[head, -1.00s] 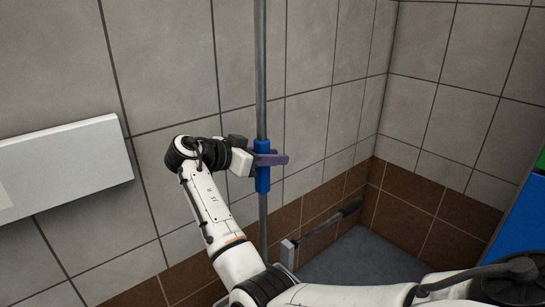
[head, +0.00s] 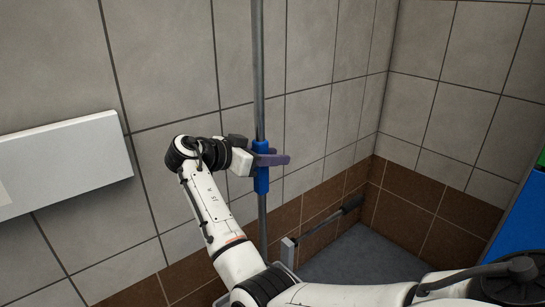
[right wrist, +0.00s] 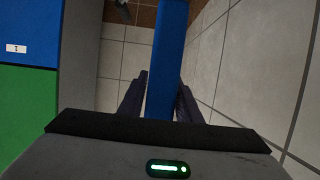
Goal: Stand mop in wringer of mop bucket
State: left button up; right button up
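The mop shows as a grey pole (head: 259,60) with a blue grip sleeve (head: 262,182), standing nearly upright; its head is hidden below my arm. My right gripper (head: 268,159) has its purple fingers around the blue sleeve. In the right wrist view the blue sleeve (right wrist: 167,60) runs between the two fingers (right wrist: 160,100), which look closed against it. A lever with a black grip (head: 350,204) and a pale bracket (head: 288,253), seemingly the wringer's, stands right of the pole. The bucket is mostly hidden behind my right arm. My left gripper is not in view.
A tiled wall (head: 165,60) with a brown lower band stands close behind the mop and meets another wall at the right. A white panel (head: 65,160) is at the left. A blue and green object (head: 522,230) is at the right edge. Grey floor (head: 365,258) shows in the corner.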

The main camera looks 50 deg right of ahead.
jog(key=o, duration=0.3)
jog(key=shift+f, duration=0.1)
jog(key=v, duration=1)
jog(key=shift+r, duration=0.2)
jog(key=shift+w+a, duration=0.1)
